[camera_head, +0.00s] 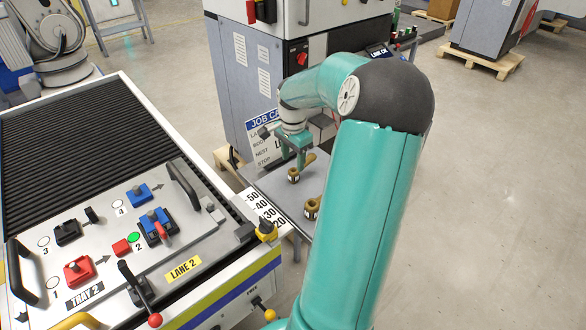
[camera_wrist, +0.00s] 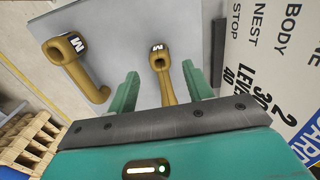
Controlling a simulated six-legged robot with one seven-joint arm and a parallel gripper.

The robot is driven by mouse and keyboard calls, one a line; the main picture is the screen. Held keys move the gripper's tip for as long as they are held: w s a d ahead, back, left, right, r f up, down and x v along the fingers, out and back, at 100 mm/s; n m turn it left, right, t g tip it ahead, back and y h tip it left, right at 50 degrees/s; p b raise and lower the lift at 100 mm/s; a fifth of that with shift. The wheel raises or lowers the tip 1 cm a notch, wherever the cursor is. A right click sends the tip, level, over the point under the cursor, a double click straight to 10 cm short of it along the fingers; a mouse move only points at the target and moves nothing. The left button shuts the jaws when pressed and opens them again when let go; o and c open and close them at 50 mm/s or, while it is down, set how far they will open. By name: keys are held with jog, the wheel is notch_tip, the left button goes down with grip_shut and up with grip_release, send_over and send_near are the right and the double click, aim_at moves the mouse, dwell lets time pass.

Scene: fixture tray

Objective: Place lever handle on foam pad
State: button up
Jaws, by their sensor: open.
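A brass-coloured lever handle (camera_wrist: 167,84) with a round hub marked M lies on a grey flat surface (camera_wrist: 118,28). It appears between the two fingers of my gripper (camera_wrist: 161,70), with a gap on each side. In the head view my gripper (camera_head: 300,158) points down at this handle (camera_head: 294,175), beside the tray bench. A second, similar lever handle (camera_wrist: 80,70) lies to the left in the wrist view; part of it (camera_head: 311,208) shows beside my arm in the head view. My gripper is open and empty. I cannot make out a separate foam pad.
A job card (camera_head: 262,143) stands close behind my gripper and fills the right of the wrist view (camera_wrist: 275,60). The bench tray (camera_head: 190,250) at left carries red, blue and black fixtures and a red-knobbed lever (camera_head: 139,292). A grey cabinet (camera_head: 240,75) stands behind.

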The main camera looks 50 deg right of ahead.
notch_tip(320, 180, up, 6)
jog(key=r, duration=0.1)
jog(key=w+a+r+n+h, duration=0.1)
jog(key=w+a+r+n, duration=0.3)
jog(key=a, duration=0.7)
jog(key=s+a+r+n+h, duration=0.15)
jog(key=a+n, duration=0.35)
jog(key=a, duration=0.6)
jog(key=s+a+n+t, duration=0.2)
jog(key=s+a+n, duration=0.1)
jog(key=a, duration=0.3)
jog(key=s+a+r+n+t+y, duration=0.1)
jog(key=s+a+n, duration=0.2)
jog(key=a, duration=0.4)
jog(key=s+a+r+n+t+y, duration=0.1)
jog(key=s+a+n+t, duration=0.1)
jog(key=s+a+n, duration=0.2)
jog(key=a+n, duration=0.1)
jog(key=a, duration=0.1)
jog(key=shift+a+r+n+t, duration=0.25)
jog(key=shift+a+n+t, duration=0.05)
jog(key=shift+a, duration=0.05)
jog(key=shift+y, duration=0.25)
jog(key=c, duration=0.3)
